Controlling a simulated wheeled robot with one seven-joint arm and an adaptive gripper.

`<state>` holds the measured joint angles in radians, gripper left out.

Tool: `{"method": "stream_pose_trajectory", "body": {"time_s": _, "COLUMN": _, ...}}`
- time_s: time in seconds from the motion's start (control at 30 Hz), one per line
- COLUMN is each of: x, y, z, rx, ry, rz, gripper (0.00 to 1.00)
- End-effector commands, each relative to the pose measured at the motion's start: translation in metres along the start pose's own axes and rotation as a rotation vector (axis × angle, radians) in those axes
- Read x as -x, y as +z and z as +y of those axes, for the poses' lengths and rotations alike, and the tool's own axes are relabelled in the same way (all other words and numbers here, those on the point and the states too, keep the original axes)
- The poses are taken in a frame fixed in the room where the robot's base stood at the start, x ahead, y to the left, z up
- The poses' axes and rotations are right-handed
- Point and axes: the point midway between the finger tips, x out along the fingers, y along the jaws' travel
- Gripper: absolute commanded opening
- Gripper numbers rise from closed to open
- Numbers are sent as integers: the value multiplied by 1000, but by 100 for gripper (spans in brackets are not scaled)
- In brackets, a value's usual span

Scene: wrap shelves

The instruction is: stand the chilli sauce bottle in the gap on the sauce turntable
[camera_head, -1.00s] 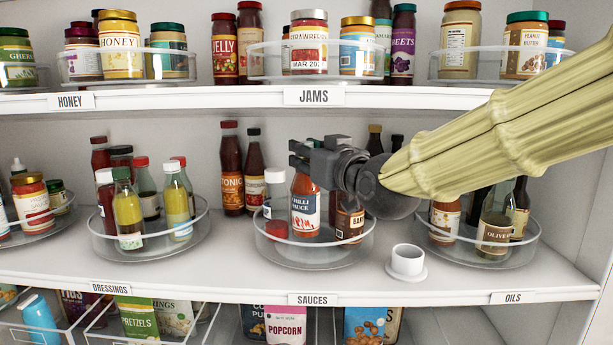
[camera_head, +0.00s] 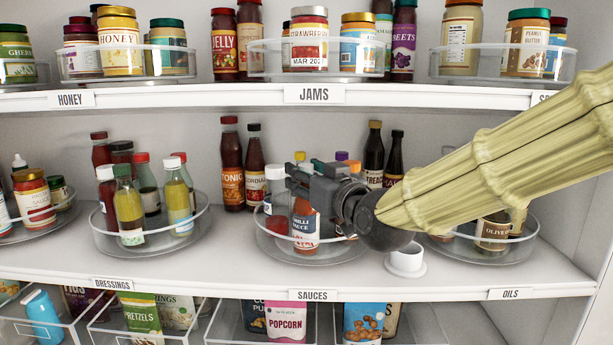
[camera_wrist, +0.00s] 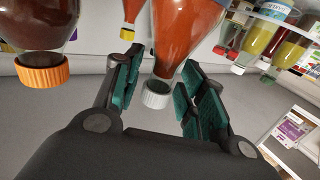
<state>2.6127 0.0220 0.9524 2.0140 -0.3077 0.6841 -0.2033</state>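The chilli sauce bottle (camera_head: 306,232), orange-red with a white label, is upright inside the front of the clear sauce turntable (camera_head: 270,243). In the wrist view its red body (camera_wrist: 183,45) and grey cap (camera_wrist: 157,94) are between my fingers. My gripper (camera_head: 303,180) is around the bottle's top, and hides that top in the head view. In the wrist view my gripper's teal pads (camera_wrist: 160,88) are apart, with narrow gaps beside the cap, so it looks open. Whether the bottle's base rests fully on the turntable is hard to tell behind the rim.
A white-capped bottle (camera_head: 275,180) stands left of my gripper. In the wrist view an orange-capped bottle (camera_wrist: 42,75) is close to my fingers. A small white cup (camera_head: 406,258) stands on the shelf to the right. The jams shelf (camera_head: 420,97) is overhead.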

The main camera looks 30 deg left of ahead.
Motion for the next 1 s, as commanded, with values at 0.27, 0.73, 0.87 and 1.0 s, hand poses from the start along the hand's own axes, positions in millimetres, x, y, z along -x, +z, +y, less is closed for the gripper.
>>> {"method": "stream_pose_trajectory", "body": {"time_s": 0.27, "x": 0, "y": -1, "z": 0, "rx": 0, "ry": 0, "rz": 0, "gripper": 45}}
{"method": "stream_pose_trajectory", "body": {"time_s": 0.73, "x": 51, "y": -1, "z": 1, "rx": 0, "ry": 1, "rz": 2, "gripper": 45}}
{"method": "stream_pose_trajectory", "body": {"time_s": 0.87, "x": 73, "y": -2, "z": 0, "rx": 0, "ry": 0, "rz": 2, "gripper": 45}}
{"method": "stream_pose_trajectory", "body": {"time_s": 1.0, "x": 94, "y": -2, "z": 0, "rx": 0, "ry": 0, "rz": 2, "gripper": 45}}
